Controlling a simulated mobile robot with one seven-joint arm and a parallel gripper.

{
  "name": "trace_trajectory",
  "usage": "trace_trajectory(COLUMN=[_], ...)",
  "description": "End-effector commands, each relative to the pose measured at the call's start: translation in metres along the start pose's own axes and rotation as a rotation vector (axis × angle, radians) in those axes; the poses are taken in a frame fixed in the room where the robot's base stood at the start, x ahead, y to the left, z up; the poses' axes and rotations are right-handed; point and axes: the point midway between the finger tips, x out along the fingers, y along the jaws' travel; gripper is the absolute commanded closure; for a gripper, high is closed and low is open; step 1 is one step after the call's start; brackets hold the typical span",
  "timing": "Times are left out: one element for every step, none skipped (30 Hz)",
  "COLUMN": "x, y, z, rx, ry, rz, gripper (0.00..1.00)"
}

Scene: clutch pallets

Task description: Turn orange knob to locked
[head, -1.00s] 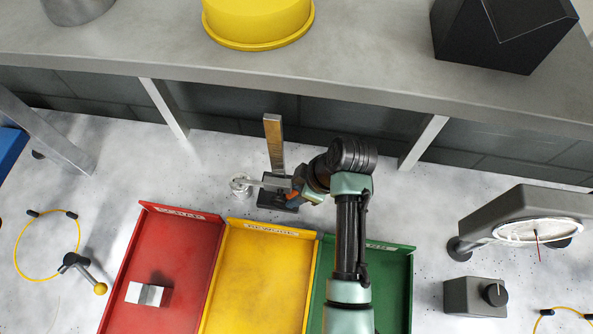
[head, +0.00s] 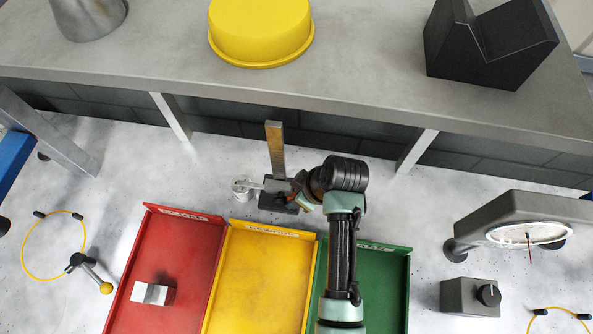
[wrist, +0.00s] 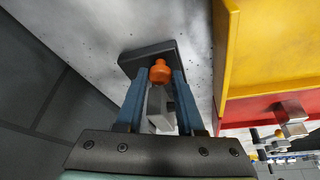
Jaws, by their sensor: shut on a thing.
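The orange knob (wrist: 160,72) sits between the two blue fingers of my gripper (wrist: 160,80) in the wrist view, and the gripper is shut on it. The knob belongs to a gauge with a dark base (head: 273,205) and an upright brass-coloured post (head: 275,148), standing on the pale surface. A grey arm of the gauge (head: 250,184) points left towards a small metal cylinder (head: 241,190). In the head view my gripper (head: 290,194) reaches the gauge from the right and mostly hides the knob. I cannot read a locked mark.
Red (head: 150,222), yellow (head: 230,280) and green (head: 395,285) trays lie in front of the gauge; a metal block (head: 150,293) rests in the red one. A grey shelf (head: 370,105) runs behind. A dial instrument (head: 500,215) and a knob box (head: 465,297) stand right.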

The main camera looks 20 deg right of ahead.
Motion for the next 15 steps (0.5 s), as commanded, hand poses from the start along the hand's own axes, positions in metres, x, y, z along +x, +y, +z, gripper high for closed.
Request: trace_trajectory(x=[-0.0002, -0.0002, -0.0002, -0.0002, -0.0002, -0.0002, -0.0002, -0.0002, -0.0002, -0.0002, -0.0002, -0.0002, -0.0002, -0.0003, -0.0010], y=[0.0000, 0.0000, 0.0000, 0.0000, 0.0001, 0.0001, 0.0001, 0.0001, 0.0001, 0.0001, 0.0001, 0.0001, 0.0001, 0.0002, 0.0002], z=[-0.0006, -0.0006, -0.0006, -0.0006, -0.0006, -0.0006, -0.0005, -0.0005, -0.0005, -0.0005, -0.0004, -0.0004, -0.0004, -0.0004, -0.0004], rx=[-0.002, -0.002, -0.002, -0.002, -0.003, -0.003, -0.003, -0.003, -0.003, -0.003, -0.003, -0.003, -0.003, -0.003, -0.003], ry=[0.001, 0.001, 0.001, 0.001, 0.001, 0.001, 0.001, 0.001, 0.001, 0.001, 0.001, 0.001, 0.001, 0.001, 0.001], rz=[0.000, 0.000, 0.000, 0.000, 0.000, 0.000, 0.000, 0.000, 0.000, 0.000, 0.000, 0.000, 0.000, 0.000, 0.000], gripper=[1.00, 0.58, 0.50, 0.45, 0.40, 0.33, 0.33, 0.33, 0.33, 0.33, 0.33, 0.33, 0.33, 0.33, 0.33])
